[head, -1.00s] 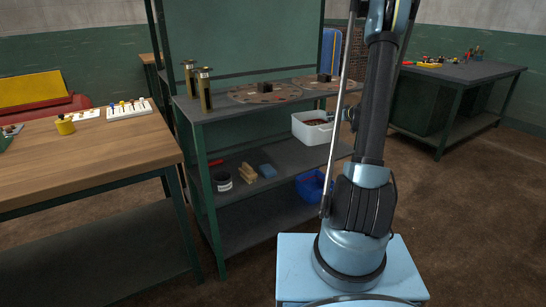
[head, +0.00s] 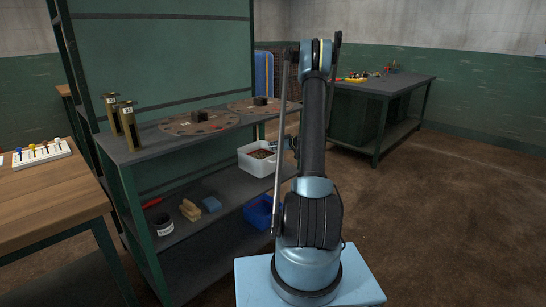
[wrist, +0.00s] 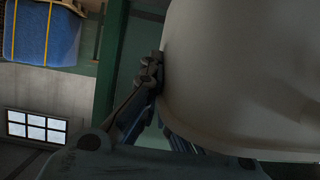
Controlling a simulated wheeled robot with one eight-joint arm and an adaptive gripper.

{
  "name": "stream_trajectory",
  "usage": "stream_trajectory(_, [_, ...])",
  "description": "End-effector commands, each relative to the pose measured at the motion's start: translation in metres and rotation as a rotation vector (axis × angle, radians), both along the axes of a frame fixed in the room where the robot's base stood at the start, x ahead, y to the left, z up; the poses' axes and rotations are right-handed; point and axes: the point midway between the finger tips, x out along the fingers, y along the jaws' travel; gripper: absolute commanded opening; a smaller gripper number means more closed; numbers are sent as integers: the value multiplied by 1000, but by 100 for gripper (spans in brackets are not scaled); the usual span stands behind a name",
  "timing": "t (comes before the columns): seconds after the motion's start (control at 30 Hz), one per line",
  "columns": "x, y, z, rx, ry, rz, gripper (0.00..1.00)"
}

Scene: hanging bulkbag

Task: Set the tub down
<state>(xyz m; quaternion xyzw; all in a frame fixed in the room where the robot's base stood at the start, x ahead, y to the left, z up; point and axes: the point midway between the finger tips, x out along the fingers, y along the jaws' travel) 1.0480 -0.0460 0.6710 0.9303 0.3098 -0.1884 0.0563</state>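The white tub (head: 250,165) holds brown, grainy contents and looks upright. In the head view it is at the right end of the shelf unit, below the top board, close to the middle board (head: 225,222). I cannot tell whether its base touches that board. My gripper (head: 286,143) is at the tub's right rim, partly hidden by my arm. In the wrist view the tub's wall (wrist: 235,75) fills the right side, and my gripper's finger (wrist: 150,75) lies against it. The gripper appears closed on the rim; the other fingertip is hidden.
On the middle board are a black can (head: 163,225), wooden blocks (head: 190,209) and a blue block (head: 211,204). A blue bin (head: 260,213) sits right of them, below the tub. Open floor lies right.

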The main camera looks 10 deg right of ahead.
Motion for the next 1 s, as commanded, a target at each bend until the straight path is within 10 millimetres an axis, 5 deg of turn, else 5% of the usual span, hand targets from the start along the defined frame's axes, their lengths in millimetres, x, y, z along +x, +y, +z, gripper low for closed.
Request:
stream_trajectory(0.5, [0,2,-40,2,0,1,0])
stream_trajectory(0.87, [0,2,-43,2,0,1,0])
stream_trajectory(1.0, [0,2,-43,0,0,1,25])
